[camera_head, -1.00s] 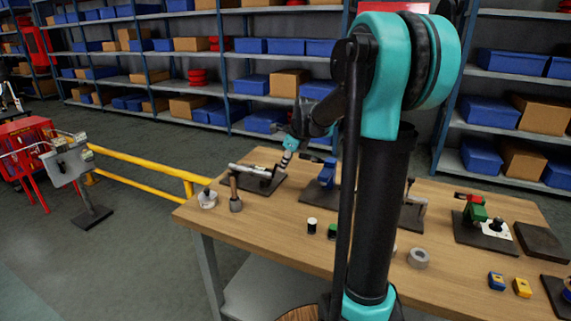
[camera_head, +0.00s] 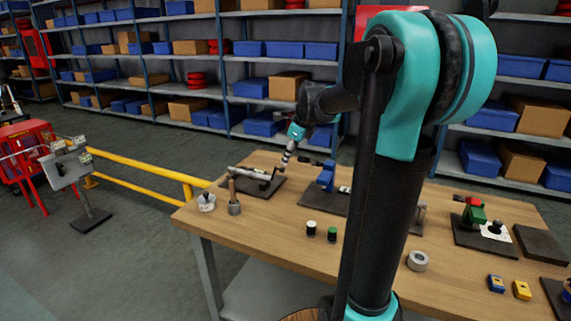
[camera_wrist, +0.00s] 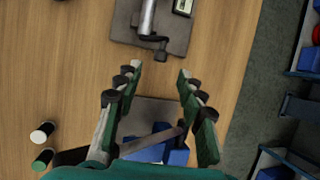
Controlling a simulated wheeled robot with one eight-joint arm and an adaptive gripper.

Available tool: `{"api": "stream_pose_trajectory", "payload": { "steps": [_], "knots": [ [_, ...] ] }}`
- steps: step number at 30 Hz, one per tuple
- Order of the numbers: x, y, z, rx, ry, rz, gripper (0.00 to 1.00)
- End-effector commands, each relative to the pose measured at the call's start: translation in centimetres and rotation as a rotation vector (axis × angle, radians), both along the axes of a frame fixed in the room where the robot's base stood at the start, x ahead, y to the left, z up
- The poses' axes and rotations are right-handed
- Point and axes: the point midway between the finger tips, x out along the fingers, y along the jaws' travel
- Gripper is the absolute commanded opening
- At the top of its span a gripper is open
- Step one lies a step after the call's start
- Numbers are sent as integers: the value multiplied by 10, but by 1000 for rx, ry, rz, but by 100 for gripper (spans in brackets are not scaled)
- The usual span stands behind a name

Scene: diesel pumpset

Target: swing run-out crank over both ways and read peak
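The run-out fixture (camera_head: 262,190) is a dark plate at the left of the bench, carrying a pale shaft (camera_head: 247,174). In the wrist view the plate (camera_wrist: 178,42) is at the top, with the shaft (camera_wrist: 147,18) and a small dark crank (camera_wrist: 158,46) at its near end. A small box with a light face (camera_wrist: 183,6), perhaps the readout, is cut by the top edge; I cannot read it. My gripper (camera_wrist: 159,72) is open and empty, its fingers spread below the crank in that view and apart from it. In the head view my gripper (camera_head: 286,160) hangs above the plate's right side.
A blue vise-like fixture (camera_head: 326,176) stands to the right; its blue part (camera_wrist: 160,150) shows low between my fingers. White-topped (camera_head: 311,228) and green-topped (camera_head: 332,234) cylinders stand in front. A pot (camera_head: 206,201) and a wooden-handled tool (camera_head: 234,208) stand at the left edge.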

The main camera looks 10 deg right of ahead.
Motion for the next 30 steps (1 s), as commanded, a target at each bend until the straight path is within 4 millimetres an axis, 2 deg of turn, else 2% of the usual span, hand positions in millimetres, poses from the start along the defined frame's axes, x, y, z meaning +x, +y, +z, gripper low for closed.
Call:
{"api": "stream_pose_trajectory", "payload": {
  "steps": [3, 9, 14, 23, 30],
  "knots": [
    [-9, -5, 21, 1, 0, -2, 39],
    [-18, -11, 45, 1, 0, -1, 39],
    [-21, -12, 52, 1, -1, 0, 39],
    [-21, -12, 52, 1, 2, 0, 39],
    [0, -30, 66, 72, 125, -14, 39]
  ]
}}
